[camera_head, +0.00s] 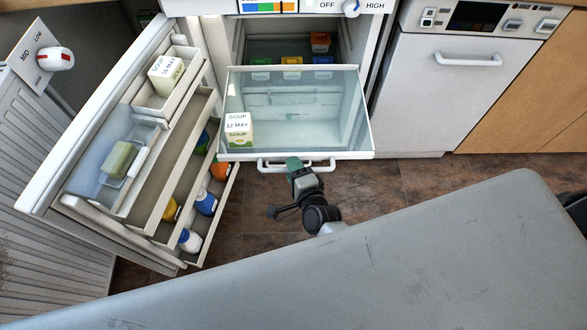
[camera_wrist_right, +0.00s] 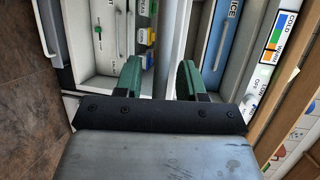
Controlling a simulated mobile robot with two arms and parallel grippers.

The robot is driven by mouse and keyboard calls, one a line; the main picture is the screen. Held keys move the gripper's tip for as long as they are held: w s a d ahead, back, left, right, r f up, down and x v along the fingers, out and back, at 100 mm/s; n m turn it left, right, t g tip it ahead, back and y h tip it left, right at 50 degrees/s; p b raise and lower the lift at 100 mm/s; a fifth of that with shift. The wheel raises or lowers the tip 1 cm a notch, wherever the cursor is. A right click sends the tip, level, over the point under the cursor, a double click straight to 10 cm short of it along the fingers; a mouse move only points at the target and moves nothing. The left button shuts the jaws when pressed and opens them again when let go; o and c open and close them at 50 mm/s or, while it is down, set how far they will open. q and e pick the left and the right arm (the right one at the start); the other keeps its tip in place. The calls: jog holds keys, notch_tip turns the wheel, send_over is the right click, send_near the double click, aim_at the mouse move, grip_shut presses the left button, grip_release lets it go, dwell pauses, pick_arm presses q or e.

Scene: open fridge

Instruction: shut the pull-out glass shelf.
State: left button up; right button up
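The glass shelf (camera_head: 290,105) is pulled out from the fridge, with a pale front edge. A soup carton (camera_head: 238,128) marked 12 May stands at its front left. A white handle (camera_head: 270,165) shows just below the front edge. My right gripper (camera_head: 297,165) is at that handle in the head view; whether it touches is unclear. In the right wrist view its green fingers (camera_wrist_right: 160,68) are apart, with a pale upright strip seen between them. My left gripper is not in view.
The open fridge door (camera_head: 95,130) at left holds door bins, a second soup carton (camera_head: 166,74), a green block (camera_head: 122,159) and several bottles. Small coloured items (camera_head: 291,61) sit deeper in the fridge. A white appliance (camera_head: 450,100) stands at right.

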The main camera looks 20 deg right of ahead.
grip_shut()
jog(key=shift+w, duration=0.1)
dwell(0.3)
